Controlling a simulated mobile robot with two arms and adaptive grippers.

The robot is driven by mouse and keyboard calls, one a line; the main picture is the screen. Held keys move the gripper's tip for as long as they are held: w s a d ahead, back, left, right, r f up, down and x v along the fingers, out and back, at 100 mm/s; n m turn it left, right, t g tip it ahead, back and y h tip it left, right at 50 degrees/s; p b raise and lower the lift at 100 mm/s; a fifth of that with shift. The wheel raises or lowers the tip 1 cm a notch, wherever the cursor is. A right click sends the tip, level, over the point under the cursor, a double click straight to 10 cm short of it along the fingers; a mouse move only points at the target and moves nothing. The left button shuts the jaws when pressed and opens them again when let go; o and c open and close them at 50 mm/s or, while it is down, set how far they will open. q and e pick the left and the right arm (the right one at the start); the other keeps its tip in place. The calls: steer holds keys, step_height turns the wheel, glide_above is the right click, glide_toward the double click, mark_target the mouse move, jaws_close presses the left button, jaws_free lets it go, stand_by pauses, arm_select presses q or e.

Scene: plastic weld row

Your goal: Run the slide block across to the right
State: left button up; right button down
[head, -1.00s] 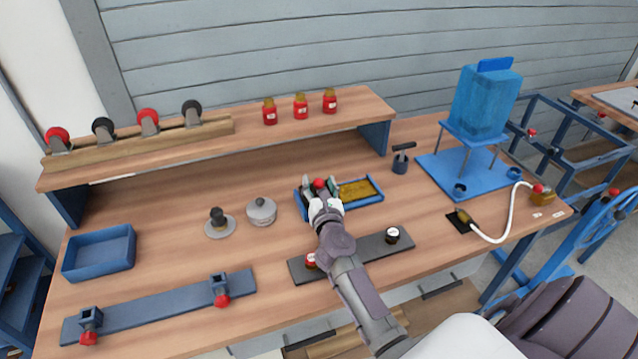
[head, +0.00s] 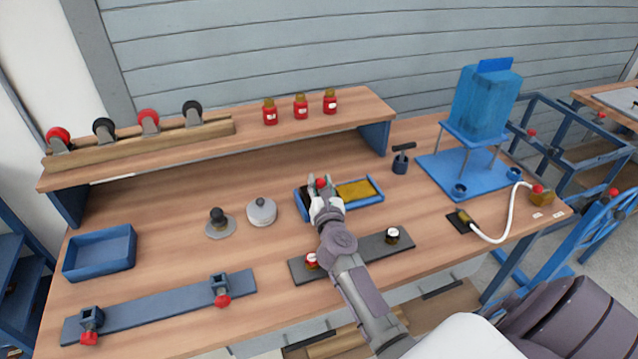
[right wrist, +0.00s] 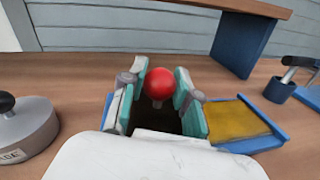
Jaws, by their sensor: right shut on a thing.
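The slide block, dark with a red ball knob (head: 321,183), sits at the left part of a blue-framed track (head: 376,198). The yellow bed (head: 354,190) of the track lies bare to its right. My right gripper (head: 320,186) comes from the front and is shut on the block's knob. In the right wrist view the red knob (right wrist: 159,83) stands between the two teal finger pads. The fingers and hand hide much of the block's body. My left gripper is not in view.
A grey lidded pot (head: 262,212) and a black-knobbed disc (head: 219,224) stand left of the track. A dark strip with two knobs (head: 365,257) lies in front, under my arm. A black-handled tool (head: 401,158) stands to the right. The shelf (head: 240,142) overhangs behind.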

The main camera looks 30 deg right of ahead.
steer(key=s+d, duration=0.1)
steer(key=d, duration=0.2)
steer(key=d+p, duration=0.1)
steer(key=d, duration=0.3)
steer(key=s+d, duration=0.1)
steer(key=d, duration=0.2)
steer(key=shift+s+d+p, duration=0.35)
steer(key=shift+d+p, duration=0.05)
steer(key=shift+r, duration=0.1)
steer(key=c, duration=0.8)
jaws_free()
steer(key=shift+d, duration=0.2)
steer(key=shift+a, duration=0.1)
steer(key=shift+s+a, duration=0.25)
steer(key=shift+s, duration=0.15)
steer(key=v, duration=1.1)
steer(key=shift+s, duration=0.1)
